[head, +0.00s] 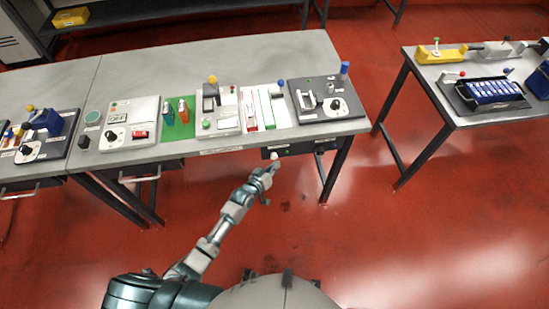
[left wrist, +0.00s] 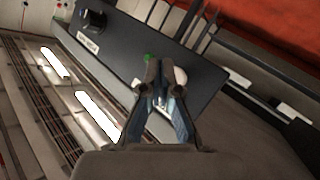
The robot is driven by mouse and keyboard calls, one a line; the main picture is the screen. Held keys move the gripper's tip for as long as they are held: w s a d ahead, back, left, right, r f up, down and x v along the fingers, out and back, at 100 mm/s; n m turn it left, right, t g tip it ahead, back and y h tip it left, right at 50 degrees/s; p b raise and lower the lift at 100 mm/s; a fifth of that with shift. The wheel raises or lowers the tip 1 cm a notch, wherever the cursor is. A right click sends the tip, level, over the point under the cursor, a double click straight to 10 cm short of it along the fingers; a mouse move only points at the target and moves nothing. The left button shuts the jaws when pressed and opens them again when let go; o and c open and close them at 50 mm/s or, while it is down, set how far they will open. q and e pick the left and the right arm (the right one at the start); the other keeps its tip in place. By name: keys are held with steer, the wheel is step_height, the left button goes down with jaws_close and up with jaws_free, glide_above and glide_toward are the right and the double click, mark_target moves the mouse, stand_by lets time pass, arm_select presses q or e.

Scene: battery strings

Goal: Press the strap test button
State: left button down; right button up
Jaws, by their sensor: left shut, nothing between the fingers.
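A dark box (head: 297,149) is mounted under the front edge of the long grey table. Its dark face (left wrist: 125,45) fills the middle of the left wrist view. A round white button (left wrist: 180,76) on this face sits right behind my left fingertips, which partly hide it. It also shows as a small white dome (head: 274,156) in the head view. My left gripper (head: 269,167) is shut and empty, its tips (left wrist: 162,72) at the button. I cannot tell whether they touch it. A small green light (left wrist: 149,57) is beside the button. My right gripper is out of view.
A black knob (left wrist: 94,19) and a white label (left wrist: 87,42) are on the same face. The long grey table (head: 200,62) carries several test devices above. A second table (head: 425,88) stands at the right. The red floor (head: 400,240) in front is clear.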

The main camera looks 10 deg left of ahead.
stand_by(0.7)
arm_select(q)
steer(key=shift+w+a, duration=0.15)
steer(key=shift+w, duration=0.25)
